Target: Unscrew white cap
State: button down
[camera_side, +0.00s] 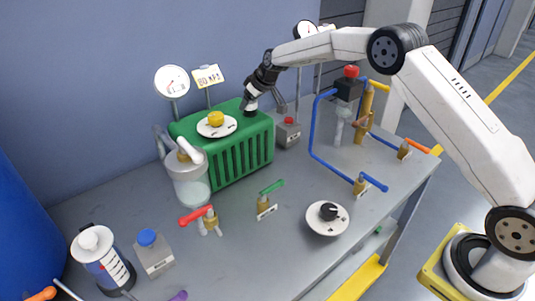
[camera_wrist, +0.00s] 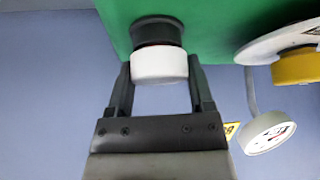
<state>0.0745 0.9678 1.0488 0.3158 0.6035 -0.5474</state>
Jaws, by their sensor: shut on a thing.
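The white cap (camera_wrist: 160,66) sits on a dark neck (camera_wrist: 157,32) on the green box (camera_wrist: 217,25). In the side view the green box (camera_side: 230,150) stands on the grey table, and the white cap (camera_side: 252,107) shows at its top right. My gripper (camera_wrist: 161,88) has one dark finger on each side of the cap and is shut on it. In the side view my gripper (camera_side: 251,98) points down over the cap and partly hides it. Cap and neck appear in line; I cannot tell whether the thread is engaged.
A yellow knob on a white dial (camera_side: 216,125) is left of the cap on the box. Gauges (camera_side: 172,82) stand behind. A grey box with a red button (camera_side: 287,131) is close right. Blue pipes (camera_side: 316,130) and valves stand further right.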

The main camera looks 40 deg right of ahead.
jog(key=shift+d+n+y, duration=0.15)
jog(key=shift+n+y, duration=0.15)
jog(key=shift+n, duration=0.3)
jog(key=shift+n+g+y, duration=0.4)
jog(key=shift+n+y, duration=0.1)
jog(key=shift+n, duration=1)
jog(key=n+g+y, duration=0.1)
jog(key=n, duration=0.2)
jog(key=shift+y, duration=0.4)
jog(key=shift+r, duration=0.4)
jog(key=shift+r, duration=2.05)
